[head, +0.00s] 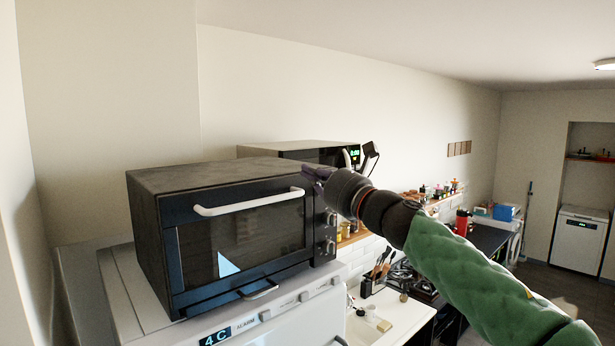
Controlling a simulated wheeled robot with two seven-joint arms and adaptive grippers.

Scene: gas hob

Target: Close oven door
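The oven (200,180) is a dark countertop box with a black top, standing on a white appliance at the left. Its door (245,244) has a dark glass window and a long white handle (249,202) along the top edge. The door stands upright and looks flush with the front. My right gripper (313,177) is at the oven's upper right front corner, right of the handle's right end. Its fingers are dark and small, and I cannot tell whether they are open or touch the oven. My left gripper is not in view.
The white appliance (118,287) under the oven has a display reading 4C. A second dark appliance (290,150) with a green clock stands behind. Open floor lies farther right.

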